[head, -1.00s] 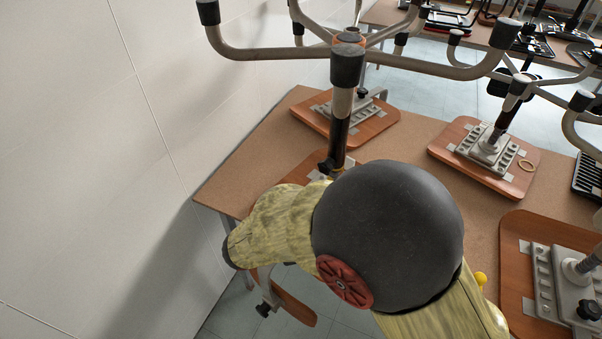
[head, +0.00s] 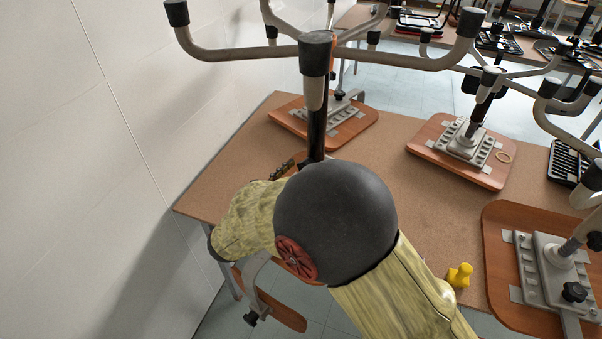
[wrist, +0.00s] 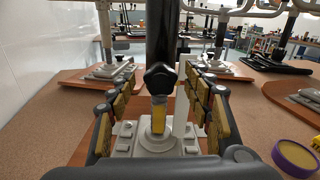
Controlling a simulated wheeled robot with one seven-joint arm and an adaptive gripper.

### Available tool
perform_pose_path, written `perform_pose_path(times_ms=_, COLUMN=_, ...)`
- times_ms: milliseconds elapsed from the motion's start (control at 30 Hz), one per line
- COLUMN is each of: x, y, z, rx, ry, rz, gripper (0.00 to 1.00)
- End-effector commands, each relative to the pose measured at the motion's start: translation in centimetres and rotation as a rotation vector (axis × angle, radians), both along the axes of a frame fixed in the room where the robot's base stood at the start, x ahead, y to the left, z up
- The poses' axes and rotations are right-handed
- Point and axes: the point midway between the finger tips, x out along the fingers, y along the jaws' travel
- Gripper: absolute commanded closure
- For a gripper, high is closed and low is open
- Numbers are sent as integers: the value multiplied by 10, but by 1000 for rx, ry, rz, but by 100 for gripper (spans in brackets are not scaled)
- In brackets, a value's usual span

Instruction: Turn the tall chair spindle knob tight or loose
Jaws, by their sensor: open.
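The tall chair spindle (head: 317,125) is a dark column rising from the nearest chair seat, under a grey metal base with dark caps. Its knob (wrist: 160,78) is black and lobed, and faces my wrist camera in front of the column (wrist: 162,30). My gripper (wrist: 160,92) is open, with yellow-padded fingers on the left and right of the knob. The knob appears between them, with visible gaps on both sides. A pale mounting plate (wrist: 122,143) lies below. In the head view my arm hides the knob and most of the gripper.
Other upturned chair seats with spindles stand at the back (head: 340,125), right (head: 425,145) and front right (head: 500,225). A yellow object (head: 459,275) is near the table's front edge. A yellow-and-purple round item (wrist: 297,157) lies at right. A white wall (head: 60,170) borders the left.

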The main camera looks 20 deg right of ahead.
Motion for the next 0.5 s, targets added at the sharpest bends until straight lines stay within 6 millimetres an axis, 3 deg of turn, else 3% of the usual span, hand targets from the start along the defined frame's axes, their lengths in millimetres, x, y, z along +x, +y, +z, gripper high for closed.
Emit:
perform_pose_path(times_ms=367, x=6, y=-7, z=1, rx=1, ry=-1, rz=0, gripper=49)
perform_pose_path(times_ms=500, x=6, y=-7, z=1, rx=1, ry=-1, rz=0, gripper=55)
